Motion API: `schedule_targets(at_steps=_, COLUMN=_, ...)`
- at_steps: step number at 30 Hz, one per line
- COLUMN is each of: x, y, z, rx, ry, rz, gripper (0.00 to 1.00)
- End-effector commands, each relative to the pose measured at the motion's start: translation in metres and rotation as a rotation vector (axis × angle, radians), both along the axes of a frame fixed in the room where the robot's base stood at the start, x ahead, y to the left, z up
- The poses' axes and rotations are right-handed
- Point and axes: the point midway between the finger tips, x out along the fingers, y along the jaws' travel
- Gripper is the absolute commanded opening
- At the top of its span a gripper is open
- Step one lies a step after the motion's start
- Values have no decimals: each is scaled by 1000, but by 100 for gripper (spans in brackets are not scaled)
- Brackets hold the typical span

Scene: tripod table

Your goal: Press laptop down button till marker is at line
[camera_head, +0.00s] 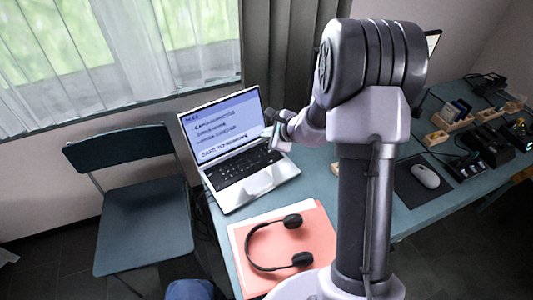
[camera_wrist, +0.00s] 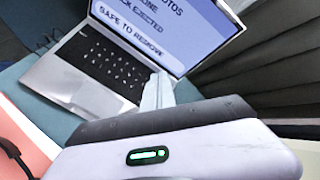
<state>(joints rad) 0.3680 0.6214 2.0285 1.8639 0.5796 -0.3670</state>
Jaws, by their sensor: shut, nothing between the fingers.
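The open silver laptop (camera_head: 262,184) stands on the blue table, with its lit blue-white screen (camera_head: 222,125) facing me. Dark lines of text show on the screen; in the wrist view (camera_wrist: 168,25) the lowest reads "SAFE TO REMOVE". I cannot make out a separate marker. The black keyboard (camera_head: 243,166) also shows in the wrist view (camera_wrist: 108,60). My gripper (camera_head: 270,133) is shut and empty, at the laptop's right side near the screen's lower right corner. In the wrist view its fingertips (camera_wrist: 157,88) cover the keyboard's right end, hiding the keys there. I cannot tell whether they touch.
Black headphones (camera_head: 271,243) lie on a salmon folder (camera_head: 310,231) in front of the laptop. A white mouse (camera_head: 425,176) and dark devices (camera_head: 487,144) are at the right. A chair (camera_head: 145,211) stands left of the table. A curtain (camera_head: 285,55) hangs behind.

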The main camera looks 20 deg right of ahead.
Motion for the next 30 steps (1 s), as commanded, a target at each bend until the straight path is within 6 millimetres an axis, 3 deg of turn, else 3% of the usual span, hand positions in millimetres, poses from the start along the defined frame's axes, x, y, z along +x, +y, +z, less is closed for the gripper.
schedule_targets(at_steps=3, x=1, y=-15, z=-19, rx=21, ry=25, rz=-67, gripper=0)
schedule_targets(at_steps=7, x=1, y=-22, z=-28, rx=30, ry=36, rz=-99, gripper=0)
schedule_targets(at_steps=20, x=1, y=-22, z=-31, rx=31, ry=36, rz=-101, gripper=0)
schedule_targets(at_steps=30, x=1, y=-22, z=-70, rx=31, ry=36, rz=-101, gripper=0)
